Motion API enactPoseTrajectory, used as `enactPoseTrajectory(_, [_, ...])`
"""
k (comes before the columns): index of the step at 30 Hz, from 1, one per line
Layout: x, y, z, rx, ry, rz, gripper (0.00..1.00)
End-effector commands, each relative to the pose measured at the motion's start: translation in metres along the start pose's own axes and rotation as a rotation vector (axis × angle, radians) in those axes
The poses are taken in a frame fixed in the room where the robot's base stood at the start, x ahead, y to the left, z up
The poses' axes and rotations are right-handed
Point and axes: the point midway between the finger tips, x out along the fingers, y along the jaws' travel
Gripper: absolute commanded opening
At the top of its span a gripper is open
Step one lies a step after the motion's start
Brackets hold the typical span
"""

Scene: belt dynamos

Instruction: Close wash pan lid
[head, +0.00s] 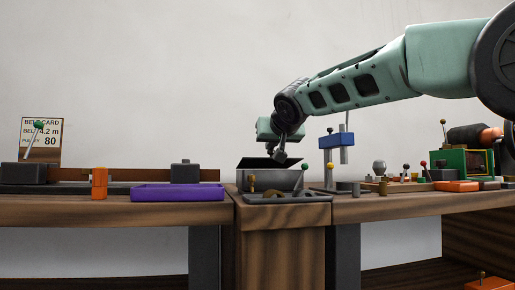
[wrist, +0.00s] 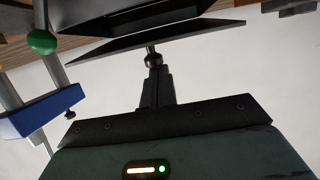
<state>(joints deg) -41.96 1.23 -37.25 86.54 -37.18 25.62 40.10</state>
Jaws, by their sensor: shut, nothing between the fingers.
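The wash pan (head: 286,180) is a grey box on the middle wooden stand. Its thin black lid (head: 258,163) sits over it, tilted and partly raised. My gripper (head: 281,157) is at the lid, pointing down, with its fingers together and empty. In the wrist view the lid (wrist: 190,37) is a dark plate just beyond my fingertips (wrist: 153,58), with the dark pan (wrist: 125,10) behind it and a wedge-shaped gap between them. The fingertips look very near or touching the lid; I cannot tell which.
A grey tray (head: 318,198) with small parts lies in front of the pan. A purple tray (head: 178,192) is to the left. A blue-headed press (head: 341,140) stands close on the right; its blue block (wrist: 28,118) shows in the wrist view. Several small parts crowd the right bench.

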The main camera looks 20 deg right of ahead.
Motion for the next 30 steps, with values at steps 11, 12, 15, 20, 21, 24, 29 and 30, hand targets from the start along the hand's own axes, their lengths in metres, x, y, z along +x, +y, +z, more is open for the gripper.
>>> enactPoseTrajectory(11, [0.003,0.001,0.027,0.0,0.138,0.0,0.0])
enactPoseTrajectory(12, [0.003,0.001,0.028,0.002,0.139,0.001,0.0])
enactPoseTrajectory(15, [0.003,0.0,0.032,0.002,0.137,0.001,0.0])
enactPoseTrajectory(20, [0.003,0.0,0.037,0.001,0.133,0.001,0.0])
enactPoseTrajectory(21, [0.003,0.0,0.038,0.001,0.132,0.002,0.0])
enactPoseTrajectory(24, [0.004,0.0,0.041,0.0,0.127,0.002,0.0])
enactPoseTrajectory(29, [0.005,-0.001,0.044,-0.002,0.121,0.004,0.0])
enactPoseTrajectory(30, [0.005,-0.001,0.045,-0.002,0.12,0.004,0.0])
